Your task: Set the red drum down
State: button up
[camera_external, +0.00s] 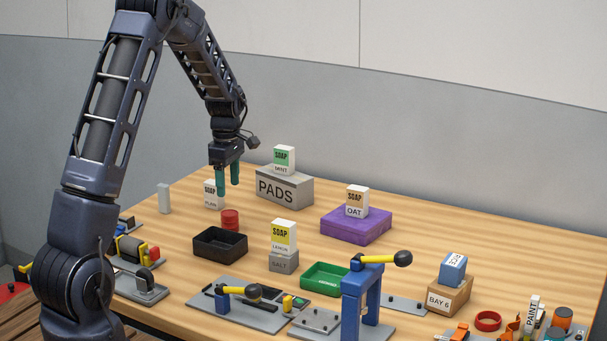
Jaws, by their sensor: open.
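The red drum (230,219) is a small red cylinder standing upright on the wooden table, just behind the black tray (220,250). The tray's rear rim overlaps the drum's foot in this view. My gripper (228,193), with green fingers pointing down, is open and above the drum. Its fingertips appear apart from the drum, and nothing is between them.
A white soap box marked PLAIN (210,201) stands close behind my gripper. A grey PADS box (284,188) carries a MINT soap box (284,160). A purple block (357,226) stands further right. A LEMON soap box (283,236) sits on a grey SALT block (283,261).

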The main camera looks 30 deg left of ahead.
jog(key=s+d+r+m+t, duration=0.1)
jog(key=s+d+r+m, duration=0.3)
jog(key=s+r, duration=0.55)
jog(key=s+d+r+m+t, duration=0.1)
jog(key=s+d+r+m, duration=0.1)
jog(key=s+r+m, duration=0.55)
jog(key=s+d+r+m+t, duration=0.1)
jog(key=s+d+r+m, duration=0.1)
jog(key=s, duration=1)
jog(key=s+d+r+m+t, duration=0.1)
jog(key=s+r+m, duration=0.3)
jog(key=s, duration=0.9)
jog(key=shift+d+m+t, duration=0.3)
jog(key=shift+d+m, duration=0.2)
jog(key=shift+m, duration=0.65)
jog(key=shift+r, duration=0.1)
